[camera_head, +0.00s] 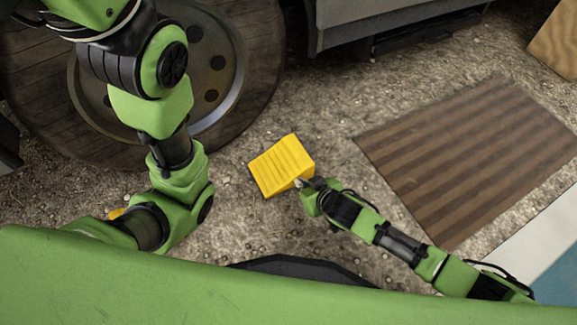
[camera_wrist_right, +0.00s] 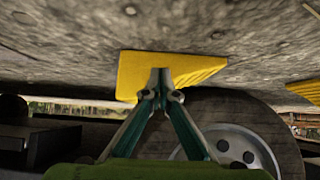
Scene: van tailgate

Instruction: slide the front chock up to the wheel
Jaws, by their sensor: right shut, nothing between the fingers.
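The yellow ribbed chock (camera_head: 282,165) stands on the gravel to the lower right of the big dark wheel (camera_head: 262,65). A strip of bare ground shows between chock and tyre. My right gripper (camera_head: 303,183) is at the chock's near right corner, its fingers shut and empty. In the right wrist view, the closed fingertips (camera_wrist_right: 161,76) are in front of the chock's face (camera_wrist_right: 140,72) and seem to touch it; the wheel (camera_wrist_right: 275,125) shows beyond. My left arm crosses in front of the wheel; its gripper is out of view.
A second yellow piece (camera_head: 116,213) is mostly hidden behind my left arm; a yellow piece also shows at the right wrist view's edge (camera_wrist_right: 306,91). A brown striped mat (camera_head: 475,155) lies at right. The vehicle body (camera_head: 400,20) overhangs the back. Gravel around the chock is clear.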

